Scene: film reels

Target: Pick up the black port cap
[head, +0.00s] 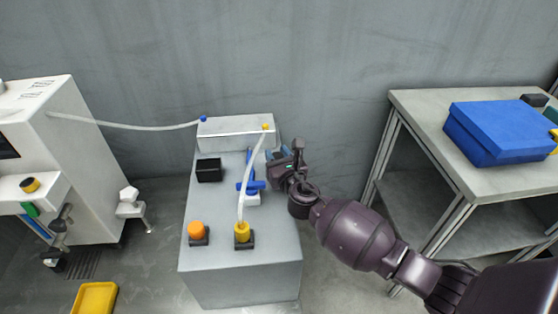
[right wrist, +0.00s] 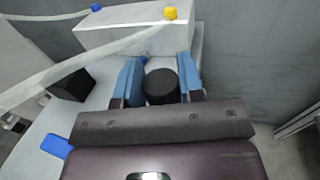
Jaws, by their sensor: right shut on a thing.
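The black port cap (right wrist: 161,87) is a dark round piece between the two blue fingers of my right gripper (right wrist: 160,80) in the right wrist view. The fingers are shut on its sides. In the head view my right gripper (head: 279,168) is over the right side of the grey bench, and the cap cannot be made out there. I cannot tell whether the cap touches the bench top. My left gripper is not in view.
The grey bench (head: 212,270) bears a black block (head: 208,170), an orange knob (head: 197,230), a yellow cap (head: 242,230) with a pale hose, and a blue valve (head: 250,186). A white machine (head: 85,160) stands left. A side table (head: 410,105) at right holds a blue box (head: 497,132).

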